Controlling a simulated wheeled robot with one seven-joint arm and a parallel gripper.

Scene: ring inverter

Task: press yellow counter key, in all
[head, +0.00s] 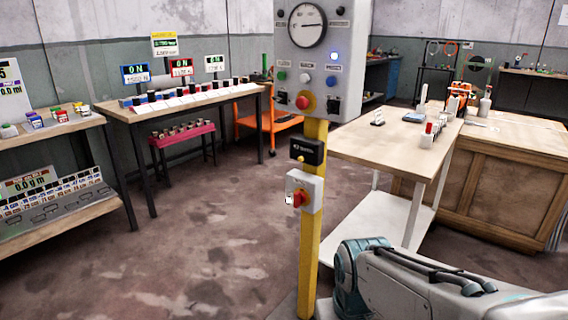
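A small black box (307,150) with white lettering is fixed to a yellow post (314,225) in the middle of the head view. A small yellow key (300,159) shows at the lower edge of its front. The box looks like the counter, but its lettering is too small to read surely. Nothing touches the key. My grey and teal arm lies low at the right, and its end is outside the picture, so my gripper is not seen.
Above the box is a grey panel (345,62) with a dial, coloured buttons and a red stop knob (303,101). Below it is a grey switch box (311,188) with a red knob. A wooden table (395,150) stands close behind at right. Floor at left is clear.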

